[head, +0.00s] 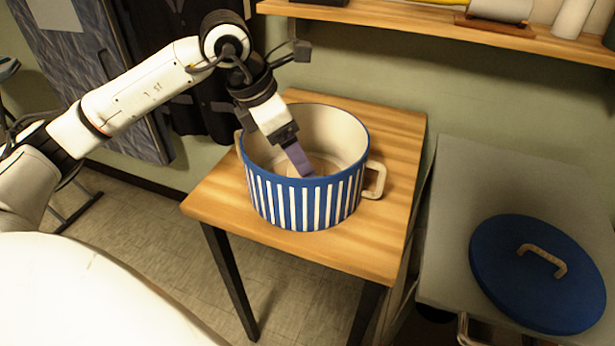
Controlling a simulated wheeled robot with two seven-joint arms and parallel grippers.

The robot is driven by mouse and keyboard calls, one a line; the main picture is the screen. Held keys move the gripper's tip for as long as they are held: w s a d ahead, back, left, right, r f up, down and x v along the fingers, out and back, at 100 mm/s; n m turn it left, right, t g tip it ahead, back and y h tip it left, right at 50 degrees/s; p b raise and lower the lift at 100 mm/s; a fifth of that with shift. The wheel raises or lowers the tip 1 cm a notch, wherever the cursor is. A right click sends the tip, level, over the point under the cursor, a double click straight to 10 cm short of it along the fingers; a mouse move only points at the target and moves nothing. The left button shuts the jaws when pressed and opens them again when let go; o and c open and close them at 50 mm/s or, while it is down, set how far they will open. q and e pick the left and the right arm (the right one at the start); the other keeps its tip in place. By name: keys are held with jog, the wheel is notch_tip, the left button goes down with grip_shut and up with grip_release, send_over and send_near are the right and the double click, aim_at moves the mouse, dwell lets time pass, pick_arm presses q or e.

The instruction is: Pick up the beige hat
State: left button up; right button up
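My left gripper (298,160) reaches down into a large blue pot with white stripes (308,203) on the wooden table. Its purple-grey fingertips are below the pot's rim. I cannot tell whether they are open or shut, or whether they touch anything. A beige shape (326,166) shows low inside the pot beside the fingertips. It may be the beige hat or only the pot's cream inside; the near wall and the gripper hide part of it. No hat is clearly seen elsewhere. My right gripper is not in view.
The pot stands on a wooden table (394,128), with a cream handle at its right. A blue lid (535,275) lies on a grey table (462,185) at the right. A wooden shelf (440,27) runs above. Dark clothing (190,95) hangs behind my arm.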

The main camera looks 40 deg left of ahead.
pick_arm(q)
jog(key=x, duration=0.5)
jog(key=shift+w+a+f+p, duration=0.2)
jog(key=shift+w+f+p, duration=0.05)
jog(key=shift+w+p, duration=0.1)
jog(key=c, duration=1.2)
